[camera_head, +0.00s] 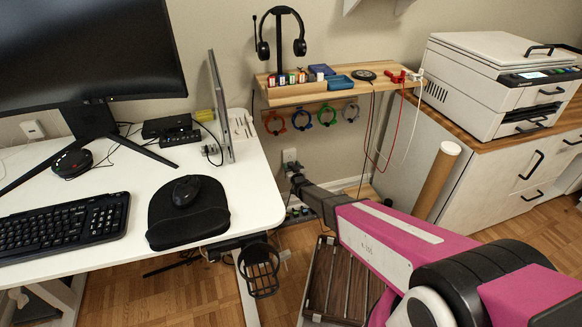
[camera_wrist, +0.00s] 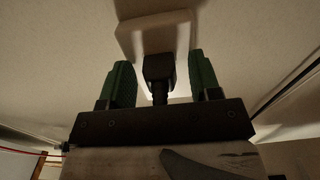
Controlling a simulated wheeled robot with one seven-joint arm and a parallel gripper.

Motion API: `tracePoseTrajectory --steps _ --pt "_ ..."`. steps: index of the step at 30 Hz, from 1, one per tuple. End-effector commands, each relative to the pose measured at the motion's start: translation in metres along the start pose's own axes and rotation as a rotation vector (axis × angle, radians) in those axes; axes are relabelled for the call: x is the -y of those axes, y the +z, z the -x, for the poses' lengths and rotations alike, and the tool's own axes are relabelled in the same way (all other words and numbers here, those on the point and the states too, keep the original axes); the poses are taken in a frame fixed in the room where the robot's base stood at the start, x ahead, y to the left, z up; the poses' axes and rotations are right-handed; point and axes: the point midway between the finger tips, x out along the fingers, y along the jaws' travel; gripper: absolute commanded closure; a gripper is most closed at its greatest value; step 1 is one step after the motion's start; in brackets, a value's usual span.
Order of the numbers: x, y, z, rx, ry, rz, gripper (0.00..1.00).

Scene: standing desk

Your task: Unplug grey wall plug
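The wall plug (camera_wrist: 158,68) looks dark grey in the wrist view and sits in a pale outlet plate (camera_wrist: 128,42) on the wall. Its cord end points down toward my gripper's palm. My gripper (camera_wrist: 162,76) is open, with one green finger on each side of the plug and a visible gap on both sides. In the head view, my gripper (camera_head: 295,172) is at the wall just below the outlet plate (camera_head: 289,155), between the white desk and the wooden shelf. There the plug is too small and too hidden to make out.
The white desk (camera_head: 262,205) with keyboard and monitor is left of my arm. The wooden shelf (camera_head: 330,92) with hanging coloured rings (camera_head: 302,120) is above, with red and white cables (camera_head: 388,135) dangling at its right. The printer cabinet (camera_head: 480,190) stands right. A wire cup holder (camera_head: 260,268) hangs under the desk edge.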

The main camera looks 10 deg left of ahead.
Motion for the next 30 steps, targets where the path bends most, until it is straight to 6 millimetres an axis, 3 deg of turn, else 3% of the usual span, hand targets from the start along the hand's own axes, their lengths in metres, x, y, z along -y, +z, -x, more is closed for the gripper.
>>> tracePoseTrajectory --steps 1,6,30 --pt "0.0 0.0 0.0 0.0 0.0 0.0 0.49" --pt "0.0 0.0 0.0 0.0 0.0 0.0 1.0" --pt "0.0 0.0 0.021 0.0 0.0 0.0 1.0"
